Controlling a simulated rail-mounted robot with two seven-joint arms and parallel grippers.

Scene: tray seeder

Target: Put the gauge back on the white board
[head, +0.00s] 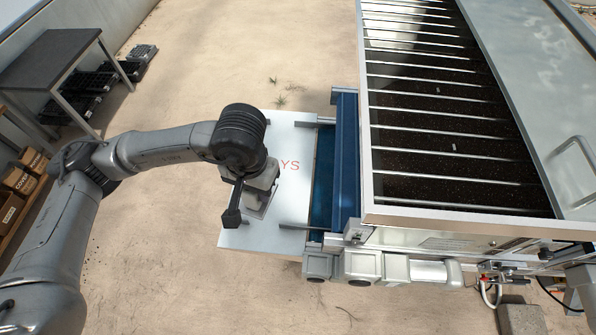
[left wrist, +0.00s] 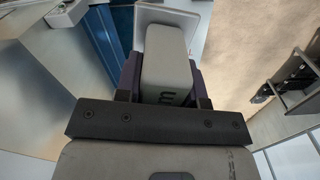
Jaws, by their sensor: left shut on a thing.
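The white board (head: 250,237) is a pale flat panel with red letters, partly hidden by my arm, beside the blue part of the machine. My left gripper (left wrist: 167,88) is shut on the gauge (left wrist: 166,58), a light grey block with a dark letter on its face and a paler flared plate at its far end. In the head view my left wrist is over the middle of the board, and the fingers are largely hidden. I cannot tell whether the gauge touches the board. My right gripper is not in view.
The seeder's blue beam (head: 346,160) and the metal-framed tray of dark soil (head: 440,150) stand to the right of the board. A dark-topped table (head: 50,62), black pallets (head: 90,85) and cardboard boxes (head: 20,180) are at the left. Sandy floor lies between.

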